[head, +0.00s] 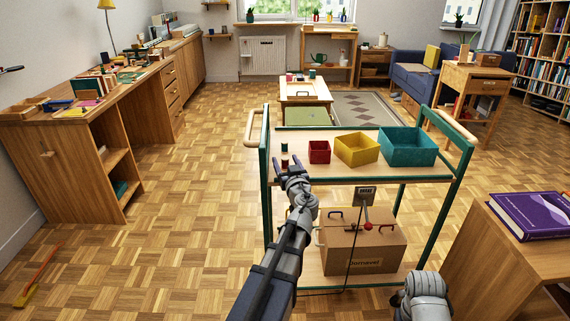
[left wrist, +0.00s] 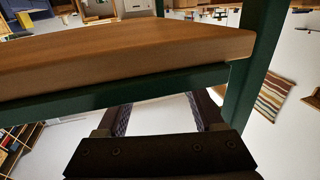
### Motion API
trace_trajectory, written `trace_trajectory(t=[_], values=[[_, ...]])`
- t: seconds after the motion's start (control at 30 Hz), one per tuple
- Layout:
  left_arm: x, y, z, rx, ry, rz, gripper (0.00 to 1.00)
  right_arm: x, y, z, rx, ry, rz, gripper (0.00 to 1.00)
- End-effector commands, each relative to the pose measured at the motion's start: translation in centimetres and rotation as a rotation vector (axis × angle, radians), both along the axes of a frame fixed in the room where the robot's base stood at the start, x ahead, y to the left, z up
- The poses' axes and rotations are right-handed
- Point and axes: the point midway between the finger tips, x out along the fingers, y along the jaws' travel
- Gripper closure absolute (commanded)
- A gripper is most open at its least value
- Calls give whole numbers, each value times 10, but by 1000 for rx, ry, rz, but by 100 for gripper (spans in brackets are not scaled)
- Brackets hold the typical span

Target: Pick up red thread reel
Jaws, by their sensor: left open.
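A small red thread reel (head: 285,161) stands on the top shelf of the green-framed trolley (head: 330,173), near its left end. A dark green reel (head: 284,147) stands just behind it. My left gripper (head: 289,164) is open at the shelf's front left edge. In the head view its fingertips appear on either side of the red reel, but the frames do not show the reel held. In the left wrist view the open fingers (left wrist: 165,112) reach up to the shelf's green rail (left wrist: 120,92), and no reel shows. My right gripper is out of view; only part of that arm shows.
Red (head: 319,152), yellow (head: 357,150) and teal (head: 408,147) boxes stand to the right on the top shelf. A cardboard box (head: 363,247) sits on the lower shelf. A wooden cabinet with a purple book (head: 530,215) is at right.

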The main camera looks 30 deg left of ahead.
Motion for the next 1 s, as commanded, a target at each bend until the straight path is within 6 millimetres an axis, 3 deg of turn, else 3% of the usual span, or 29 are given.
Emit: trace_trajectory(t=[0.17, 0.47, 0.7, 1.0], values=[[7, 4, 1, 0, 0, 0, 31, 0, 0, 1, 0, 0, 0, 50], [38, 31, 2, 0, 0, 0, 31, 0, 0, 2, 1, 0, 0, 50], [38, 34, 2, 0, 0, 0, 31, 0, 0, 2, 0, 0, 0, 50], [38, 33, 2, 0, 0, 0, 63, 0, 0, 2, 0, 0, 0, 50]])
